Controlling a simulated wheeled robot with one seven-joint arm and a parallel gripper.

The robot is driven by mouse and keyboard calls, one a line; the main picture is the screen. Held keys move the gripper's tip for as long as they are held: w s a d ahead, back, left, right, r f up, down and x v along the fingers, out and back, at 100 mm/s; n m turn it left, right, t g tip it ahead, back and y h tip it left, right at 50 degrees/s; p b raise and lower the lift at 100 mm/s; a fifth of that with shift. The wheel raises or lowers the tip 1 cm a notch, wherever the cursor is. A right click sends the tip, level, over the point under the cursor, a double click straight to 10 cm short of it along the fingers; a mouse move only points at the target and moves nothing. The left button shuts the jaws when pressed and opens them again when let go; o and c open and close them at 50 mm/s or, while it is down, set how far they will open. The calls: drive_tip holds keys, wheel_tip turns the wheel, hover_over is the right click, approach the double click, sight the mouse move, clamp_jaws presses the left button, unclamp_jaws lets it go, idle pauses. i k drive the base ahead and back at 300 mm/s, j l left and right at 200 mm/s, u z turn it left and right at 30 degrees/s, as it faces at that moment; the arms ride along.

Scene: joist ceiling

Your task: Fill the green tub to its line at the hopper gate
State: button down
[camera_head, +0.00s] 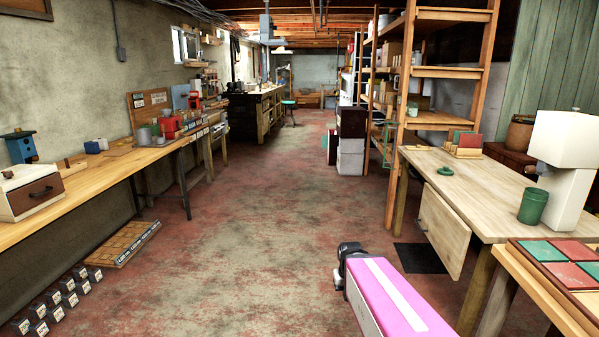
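A green tub (533,206) stands upright on the pale wooden bench at the right, just in front of and left of a white hopper (566,140). The hopper has a wide boxy top and a narrower body below. The tub's inside, its fill line and the hopper's gate cannot be made out. A small flat green piece with a knob, like a lid (445,171), lies on the same bench. My pink and white arm link reaches up from the bottom right, with a dark joint at its far end. I see no gripper fingers.
The bench (465,190) has a hanging front panel (441,230). A nearer table holds red and green tiles (575,275). A long workbench (75,187) runs along the left wall, with small labelled boxes (58,298) on the floor. The middle floor is clear.

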sight(530, 170)
drive_tip(key=j+z, duration=0.15)
drive_tip(key=z, duration=0.3)
drive_tip(key=j+z, duration=0.1)
drive_tip(key=z, duration=0.3)
drive_tip(key=k+j+z, duration=0.1)
drive_tip(key=z, duration=0.35)
drive_tip(key=k+z, duration=0.1)
drive_tip(key=z, duration=0.3)
drive_tip(key=j, duration=0.5)
